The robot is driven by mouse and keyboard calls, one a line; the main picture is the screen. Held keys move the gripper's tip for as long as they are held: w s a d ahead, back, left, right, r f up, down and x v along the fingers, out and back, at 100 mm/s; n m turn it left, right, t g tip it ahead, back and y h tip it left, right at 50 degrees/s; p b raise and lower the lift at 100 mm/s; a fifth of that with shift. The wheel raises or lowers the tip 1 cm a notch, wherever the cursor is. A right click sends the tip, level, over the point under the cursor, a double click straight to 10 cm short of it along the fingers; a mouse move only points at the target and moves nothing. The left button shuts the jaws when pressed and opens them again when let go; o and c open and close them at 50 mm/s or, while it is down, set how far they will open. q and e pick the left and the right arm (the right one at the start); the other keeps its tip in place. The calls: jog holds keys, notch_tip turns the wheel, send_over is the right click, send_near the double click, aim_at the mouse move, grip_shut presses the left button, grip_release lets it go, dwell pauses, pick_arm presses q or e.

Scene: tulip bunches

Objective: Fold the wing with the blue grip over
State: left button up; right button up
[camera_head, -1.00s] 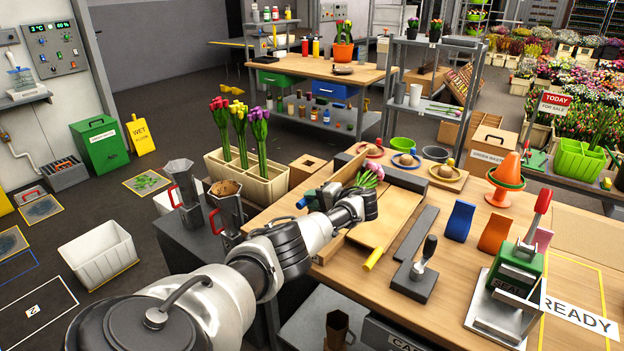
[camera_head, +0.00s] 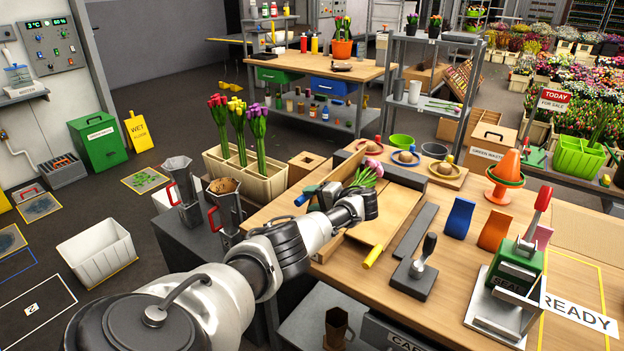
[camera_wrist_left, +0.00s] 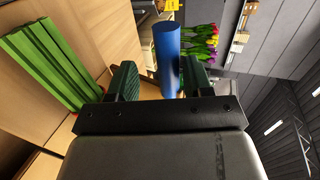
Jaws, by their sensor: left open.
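My left gripper (camera_head: 322,197) is at the left side of the wooden folding board (camera_head: 378,225), its tips partly hidden by the wrist. The blue grip (camera_head: 301,201) shows just beyond it. In the left wrist view the blue grip (camera_wrist_left: 167,50) is an upright cylinder between the open fingers (camera_wrist_left: 155,82), close to the right one; contact is unclear. The wing carrying it is largely hidden by my arm. A tulip bunch (camera_head: 368,174) lies on the board; its green stems (camera_wrist_left: 48,62) show in the left wrist view. A yellow grip (camera_head: 373,257) is at the board's near end.
A black hand press (camera_head: 416,270) and a green-and-red stamp press (camera_head: 517,270) stand to the right. Blue (camera_head: 459,218) and orange (camera_head: 494,232) pieces stand behind them. A tulip planter (camera_head: 246,181) and metal jugs (camera_head: 225,203) are left of my arm.

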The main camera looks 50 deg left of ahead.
pick_arm(q)
jog(key=v, duration=1)
jog(key=shift+d+b, duration=0.2)
jog(key=shift+b, duration=0.1)
jog(key=shift+f, duration=0.1)
